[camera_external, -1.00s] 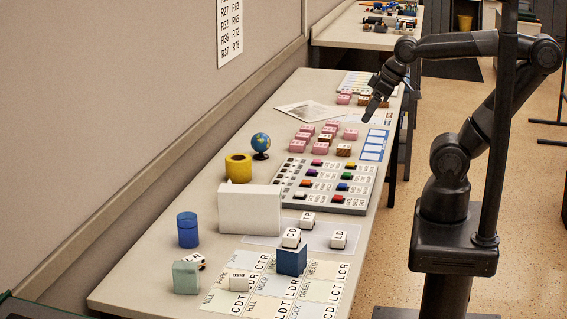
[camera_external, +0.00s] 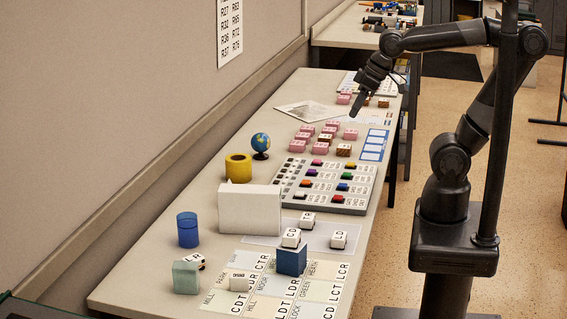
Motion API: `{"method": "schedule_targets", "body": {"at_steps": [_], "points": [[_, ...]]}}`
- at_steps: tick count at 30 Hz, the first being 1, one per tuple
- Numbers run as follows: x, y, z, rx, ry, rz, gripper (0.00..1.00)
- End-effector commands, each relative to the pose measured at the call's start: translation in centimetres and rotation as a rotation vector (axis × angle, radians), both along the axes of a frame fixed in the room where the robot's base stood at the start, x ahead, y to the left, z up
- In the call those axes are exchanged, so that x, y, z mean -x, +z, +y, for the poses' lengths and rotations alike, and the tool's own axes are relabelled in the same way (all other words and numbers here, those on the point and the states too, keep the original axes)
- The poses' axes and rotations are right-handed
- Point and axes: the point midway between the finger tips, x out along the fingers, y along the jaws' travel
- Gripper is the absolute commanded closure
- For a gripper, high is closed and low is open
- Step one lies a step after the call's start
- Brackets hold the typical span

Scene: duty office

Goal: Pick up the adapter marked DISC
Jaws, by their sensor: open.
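Several white adapter-like blocks with black letters stand at the near end of the table. One white block (camera_external: 239,282) at the front has a small four-letter label that may read DISC; I cannot read it for certain. Another white block (camera_external: 291,238) sits on a dark blue cube (camera_external: 291,261). Two more, a white block (camera_external: 308,220) and a white block (camera_external: 338,239), stand just behind and to the right. A tilted white block (camera_external: 197,261) is partly hidden by a pale green block (camera_external: 186,278). My gripper (camera_external: 355,108) is open, pointing down above the table's far part, away from these blocks.
A grey tray (camera_external: 290,184) of coloured pieces and several pink blocks (camera_external: 332,127) lie mid-table. A white box (camera_external: 249,210), yellow cup (camera_external: 238,168), globe (camera_external: 260,143) and blue cup (camera_external: 187,230) stand left. Lettered cards (camera_external: 272,307) cover the near end.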

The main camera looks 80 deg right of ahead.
Motion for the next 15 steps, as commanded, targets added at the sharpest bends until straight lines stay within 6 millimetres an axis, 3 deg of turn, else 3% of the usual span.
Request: {"method": "schedule_targets", "body": {"at_steps": [8, 15], "points": [[-7.6, 0.9, 6.0, -0.023, 0.054, 0.077, 0.55], [-13.3, -0.2, 13.0, -0.027, 0.092, 0.136, 0.55]]}}
